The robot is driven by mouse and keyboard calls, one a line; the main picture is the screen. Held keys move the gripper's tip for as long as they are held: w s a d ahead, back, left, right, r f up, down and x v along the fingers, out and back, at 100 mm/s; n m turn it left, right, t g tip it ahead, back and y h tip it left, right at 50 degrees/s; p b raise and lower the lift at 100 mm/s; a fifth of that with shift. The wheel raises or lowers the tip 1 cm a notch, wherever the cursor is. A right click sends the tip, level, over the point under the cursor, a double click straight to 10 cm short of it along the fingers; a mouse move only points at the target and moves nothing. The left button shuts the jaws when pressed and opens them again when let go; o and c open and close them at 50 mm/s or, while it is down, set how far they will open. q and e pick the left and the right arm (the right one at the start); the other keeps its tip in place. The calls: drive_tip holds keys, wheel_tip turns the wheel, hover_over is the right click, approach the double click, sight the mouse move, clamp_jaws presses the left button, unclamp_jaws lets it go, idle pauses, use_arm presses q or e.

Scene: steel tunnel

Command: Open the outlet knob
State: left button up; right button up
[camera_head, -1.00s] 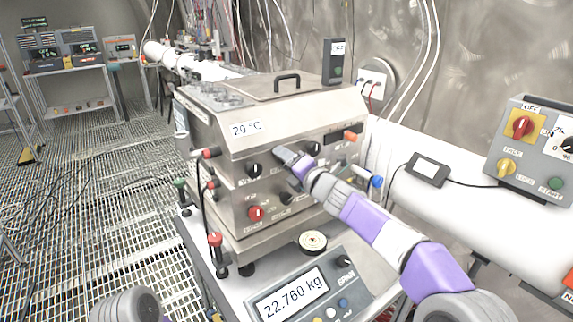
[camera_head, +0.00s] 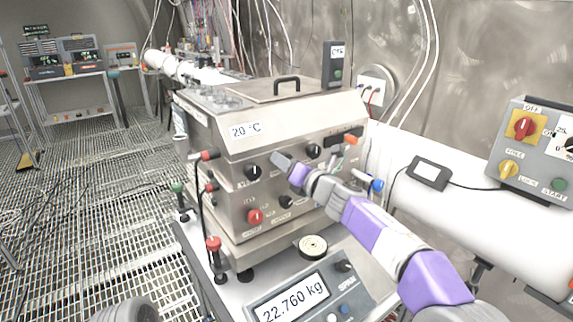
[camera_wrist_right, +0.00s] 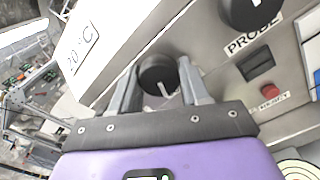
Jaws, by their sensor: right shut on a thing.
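My right gripper (camera_head: 277,157) reaches in from the lower right to the upper front panel of the steel bath unit (camera_head: 232,148). In the wrist view its two grey fingers (camera_wrist_right: 160,85) stand on either side of a black knob (camera_wrist_right: 157,72) with a white pointer and are shut on it. In the head view the gripper hides this knob. I cannot read the knob's own label. Another black knob marked PROBE (camera_wrist_right: 252,10) is apart from the fingers. More black knobs (camera_head: 254,171) and a red knob (camera_head: 256,217) show on the front. My left gripper is out of view.
A scale display (camera_head: 292,303) reading 22.760 kg is below the unit. Red-topped fittings (camera_head: 213,245) stand at its left side. A white pipe (camera_head: 450,215) and a grey control box (camera_head: 535,150) are on the right. The grated floor (camera_head: 90,220) at left is largely clear.

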drive_tip(key=o, duration=1)
drive_tip(key=shift+s, duration=0.1)
drive_tip(key=b+v, duration=0.1)
drive_tip(key=v, duration=0.6)
drive_tip(key=shift+s, duration=0.15)
drive_tip(key=shift+d, duration=0.15)
